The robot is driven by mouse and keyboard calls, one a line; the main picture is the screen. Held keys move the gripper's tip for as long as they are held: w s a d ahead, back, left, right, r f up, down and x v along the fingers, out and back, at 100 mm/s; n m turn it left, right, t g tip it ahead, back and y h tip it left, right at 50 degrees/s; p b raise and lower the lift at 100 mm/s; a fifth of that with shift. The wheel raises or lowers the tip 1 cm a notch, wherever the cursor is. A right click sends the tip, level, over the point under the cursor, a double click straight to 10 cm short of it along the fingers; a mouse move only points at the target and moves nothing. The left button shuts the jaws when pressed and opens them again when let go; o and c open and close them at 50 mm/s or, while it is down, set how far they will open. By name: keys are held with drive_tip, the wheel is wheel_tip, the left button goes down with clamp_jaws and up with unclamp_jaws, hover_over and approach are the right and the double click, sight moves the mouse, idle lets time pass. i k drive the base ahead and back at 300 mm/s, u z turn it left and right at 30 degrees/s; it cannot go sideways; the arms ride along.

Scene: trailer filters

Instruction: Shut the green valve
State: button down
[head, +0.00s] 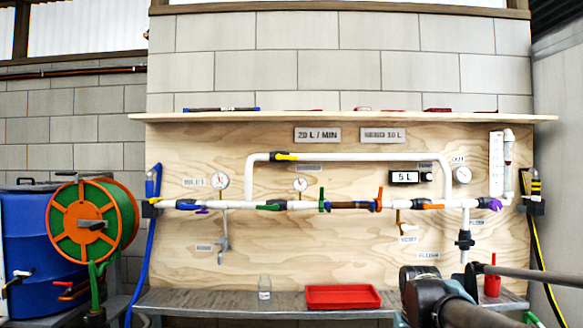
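The green valve (271,207) sits on the lower white pipe, left of the middle of the plywood board. Its green handle looks to lie about along the pipe. A separate upright green part (321,199) stands on the same pipe further right, at the left end of a dark middle section. My gripper cannot be made out in the head view. Dark links of my arm show at the bottom right, well below and right of the green valve.
Other handles are yellow (286,157) on the upper pipe, orange (433,206) and purple (490,203). A bench below the board holds a red tray (343,297), a small bottle (264,288) and a red cup (492,285). A hose reel (82,221) stands left.

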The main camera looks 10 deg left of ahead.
sight(276, 206)
drive_tip(key=u, duration=0.25)
drive_tip(key=k, duration=0.6)
drive_tip(key=u, duration=0.55)
drive_tip(key=k, duration=0.7)
drive_tip(key=u, duration=0.65)
drive_tip(key=i, duration=2.2)
drive_tip(key=z, duration=1)
drive_tip(key=i, duration=0.4)
drive_tip(key=z, duration=0.2)
drive_tip(key=k, duration=0.45)
